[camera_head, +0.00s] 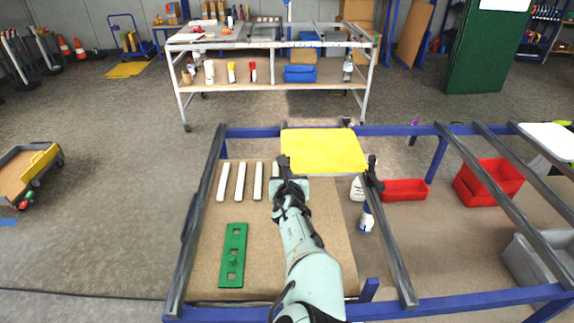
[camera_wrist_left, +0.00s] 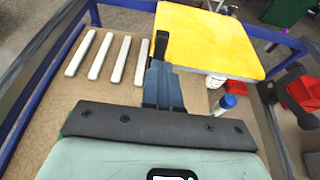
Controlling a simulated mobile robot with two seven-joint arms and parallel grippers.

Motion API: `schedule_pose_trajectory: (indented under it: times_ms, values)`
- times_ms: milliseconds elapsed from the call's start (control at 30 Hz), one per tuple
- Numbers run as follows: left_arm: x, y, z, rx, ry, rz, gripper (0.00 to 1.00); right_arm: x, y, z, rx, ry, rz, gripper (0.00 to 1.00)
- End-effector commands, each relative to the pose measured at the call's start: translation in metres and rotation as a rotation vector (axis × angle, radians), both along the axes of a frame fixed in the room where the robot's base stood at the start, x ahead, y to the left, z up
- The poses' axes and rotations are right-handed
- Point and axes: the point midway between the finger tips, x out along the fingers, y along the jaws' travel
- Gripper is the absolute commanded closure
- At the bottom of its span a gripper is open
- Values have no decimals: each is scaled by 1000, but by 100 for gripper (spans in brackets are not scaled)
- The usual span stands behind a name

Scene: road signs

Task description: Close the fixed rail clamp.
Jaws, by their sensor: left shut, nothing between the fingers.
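A dark clamp (camera_head: 373,174) sits on the right-hand grey rail (camera_head: 392,230) of the blue frame, beside the yellow panel's right front corner. In the left wrist view the dark clamp (camera_wrist_left: 298,92) shows at the right edge; I cannot tell how far its jaw is open. The yellow panel (camera_head: 323,150) lies flat at the back of the frame. My left gripper (camera_head: 284,162) is shut and empty at the panel's left front corner, well left of the clamp. Its fingers (camera_wrist_left: 161,50) point forward in the left wrist view. My right gripper is not in view.
A workbench (camera_head: 270,72) stands behind.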

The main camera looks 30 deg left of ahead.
Motion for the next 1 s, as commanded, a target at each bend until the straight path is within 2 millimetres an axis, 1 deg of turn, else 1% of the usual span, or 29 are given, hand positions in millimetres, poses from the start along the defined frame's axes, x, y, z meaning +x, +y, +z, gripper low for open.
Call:
schedule_pose_trajectory:
  times_ms: [33,200,367,533,800,1000]
  values:
    - [8,7,-2,-1,-2,4,100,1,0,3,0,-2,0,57]
    - [29,19,-2,-1,-3,2,100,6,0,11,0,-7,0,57]
    - [41,25,-4,-1,-2,-1,100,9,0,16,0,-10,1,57]
    - [44,27,-5,-1,-2,0,100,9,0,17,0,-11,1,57]
    - [44,27,-5,-1,-1,-1,100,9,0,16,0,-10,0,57]
    - [44,23,-4,-6,7,-2,100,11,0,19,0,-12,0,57]
